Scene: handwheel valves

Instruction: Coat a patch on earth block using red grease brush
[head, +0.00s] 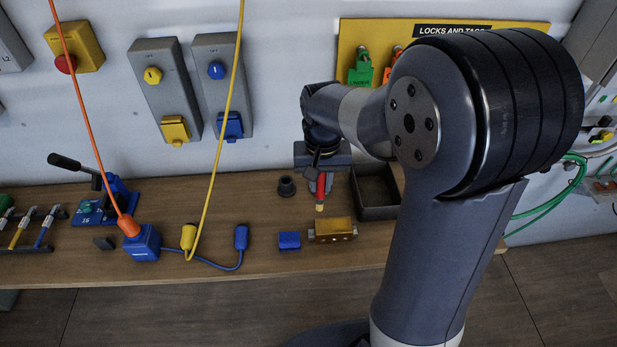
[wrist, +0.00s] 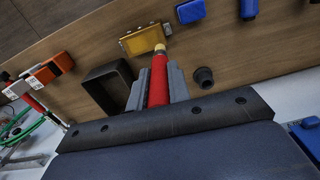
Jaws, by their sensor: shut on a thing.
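My gripper (head: 321,178) is shut on the red grease brush (wrist: 158,82), which points down with its pale yellow tip lowest. The brush also shows in the head view (head: 321,188) below the gripper. The brass-coloured block (head: 333,229), which I take for the earth block, lies on the bench just in front of the brush tip. In the wrist view the tip overlaps the near edge of this block (wrist: 133,43). I cannot tell whether they touch. No grease patch can be made out on the block.
A dark open tray (head: 378,212) stands right of the brush, and a small black cup (head: 287,186) stands to its left. A blue block (head: 289,240) sits left of the brass one. Orange and yellow cords hang further left. A yellow lock board (head: 366,32) is behind.

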